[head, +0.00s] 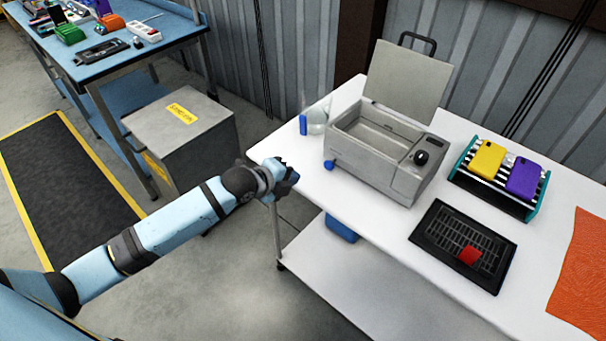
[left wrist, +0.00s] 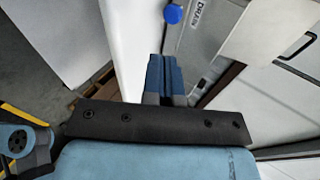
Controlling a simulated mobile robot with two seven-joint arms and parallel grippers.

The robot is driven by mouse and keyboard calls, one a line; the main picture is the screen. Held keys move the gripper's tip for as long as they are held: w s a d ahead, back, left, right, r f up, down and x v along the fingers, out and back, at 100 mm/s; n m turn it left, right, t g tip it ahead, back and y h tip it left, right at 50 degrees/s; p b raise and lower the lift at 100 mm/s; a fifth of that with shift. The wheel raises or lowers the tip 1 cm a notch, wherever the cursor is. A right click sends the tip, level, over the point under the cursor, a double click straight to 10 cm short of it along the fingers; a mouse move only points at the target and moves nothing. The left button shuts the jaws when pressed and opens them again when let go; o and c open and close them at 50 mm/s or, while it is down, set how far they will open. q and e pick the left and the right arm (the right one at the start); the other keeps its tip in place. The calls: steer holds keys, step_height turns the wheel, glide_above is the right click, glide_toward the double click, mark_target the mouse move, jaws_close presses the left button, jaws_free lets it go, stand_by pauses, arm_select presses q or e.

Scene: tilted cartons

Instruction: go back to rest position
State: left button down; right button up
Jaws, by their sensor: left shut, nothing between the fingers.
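My left arm reaches in from the left in the head view. Its gripper (head: 286,178) is at the left edge of the white table (head: 312,200), short of the grey open box. In the left wrist view the two blue fingers of my left gripper (left wrist: 165,80) lie together with nothing between them. Behind them is the grey box with a blue drain plug (left wrist: 173,14). My right gripper is not in either view.
On the table stand the grey lidded box (head: 370,165), a clear bottle (head: 316,121), a rack (head: 541,196) with a yellow and a purple case, and a black tray (head: 440,225) with a red piece. A grey carton (head: 185,130) stands left. A blue workbench (head: 110,62) is behind.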

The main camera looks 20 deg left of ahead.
arm_select(q)
steer(key=s+d+f+n+p, duration=0.1)
steer(key=s+f+n+p, duration=0.1)
steer(key=s+n, duration=0.4)
steer(key=s+d+f+n+y+p, duration=0.1)
steer(key=s+f+n+p, duration=0.1)
steer(key=s+n, duration=0.5)
steer(key=s+d+f+n+y+p, duration=0.1)
steer(key=s+f+n+p, duration=0.1)
steer(key=s+n, duration=0.5)
steer(key=s+p, duration=0.1)
steer(key=s, duration=0.4)
steer(key=shift+s+d+f, duration=0.25)
steer(key=shift+s+d, duration=0.15)
stand_by(0.4)
